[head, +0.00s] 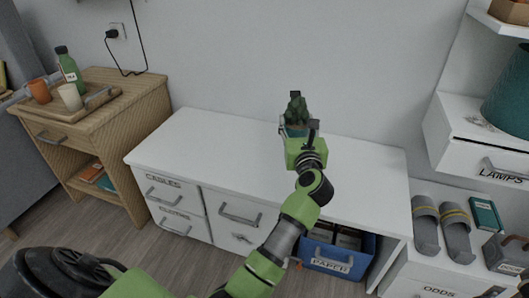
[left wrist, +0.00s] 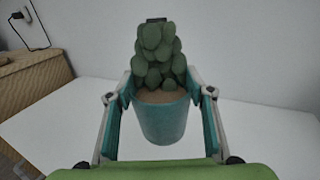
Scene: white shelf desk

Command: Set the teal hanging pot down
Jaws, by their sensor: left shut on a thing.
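The teal hanging pot (left wrist: 163,121) holds a green succulent (left wrist: 160,58) in brown soil. In the left wrist view it sits upright between the two fingers of my left gripper (left wrist: 163,105), which is shut on it. In the head view the pot (head: 296,130) is largely hidden behind my left gripper (head: 297,135), over the back part of the white desk top (head: 200,145). I cannot tell whether the pot's base touches the desk top. My right gripper is not in view.
The white desk top is otherwise bare. A wooden side table (head: 140,107) with a tray (head: 65,108), cups and a green bottle (head: 68,68) stands left. Slippers (head: 425,222) and a teal book (head: 486,215) lie on the right unit. A blue bin (head: 325,257) sits under the desk.

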